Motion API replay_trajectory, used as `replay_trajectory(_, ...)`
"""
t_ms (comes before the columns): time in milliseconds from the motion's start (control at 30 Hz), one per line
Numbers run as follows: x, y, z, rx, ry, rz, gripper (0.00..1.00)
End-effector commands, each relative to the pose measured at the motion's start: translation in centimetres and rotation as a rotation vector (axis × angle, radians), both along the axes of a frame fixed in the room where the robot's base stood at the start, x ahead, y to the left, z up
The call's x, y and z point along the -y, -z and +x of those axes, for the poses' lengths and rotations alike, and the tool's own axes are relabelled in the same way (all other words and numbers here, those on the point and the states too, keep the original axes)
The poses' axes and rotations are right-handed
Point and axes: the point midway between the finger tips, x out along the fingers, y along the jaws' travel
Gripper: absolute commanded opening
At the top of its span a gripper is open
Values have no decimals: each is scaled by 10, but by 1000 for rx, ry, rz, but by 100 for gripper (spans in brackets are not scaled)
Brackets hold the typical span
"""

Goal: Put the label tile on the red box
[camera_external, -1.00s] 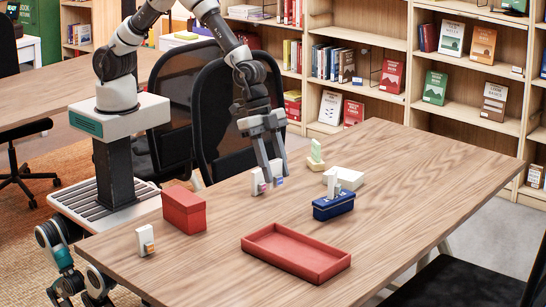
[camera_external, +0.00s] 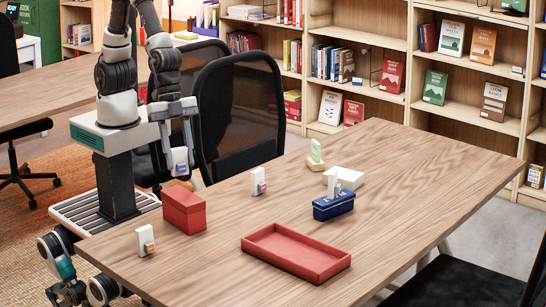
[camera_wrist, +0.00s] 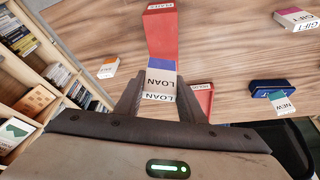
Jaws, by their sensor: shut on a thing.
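My gripper (camera_external: 180,160) is shut on a white label tile (camera_external: 180,160) with a blue-purple band. In the wrist view the held tile (camera_wrist: 160,83) reads LOAN and sits between the fingers (camera_wrist: 160,90). The gripper is raised above the table's far left edge, behind the red box in the external view. The closed red box (camera_external: 184,209) stands upright on the table's left part. It also shows in the wrist view (camera_wrist: 162,38), beyond the held tile. Nothing is seen on its lid in the external view.
A white tile with orange (camera_external: 145,240) stands left of the red box; one with pink (camera_external: 258,182) stands right. A chair (camera_external: 240,110) stands behind.

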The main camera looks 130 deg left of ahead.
Motion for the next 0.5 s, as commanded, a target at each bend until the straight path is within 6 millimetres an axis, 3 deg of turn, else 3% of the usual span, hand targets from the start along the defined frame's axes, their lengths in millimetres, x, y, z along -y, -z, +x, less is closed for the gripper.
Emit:
replay_trajectory(33, 0, 10, 0, -2, -1, 0, 13)
replay_trajectory(500, 0, 57, 1, 0, -1, 1, 13)
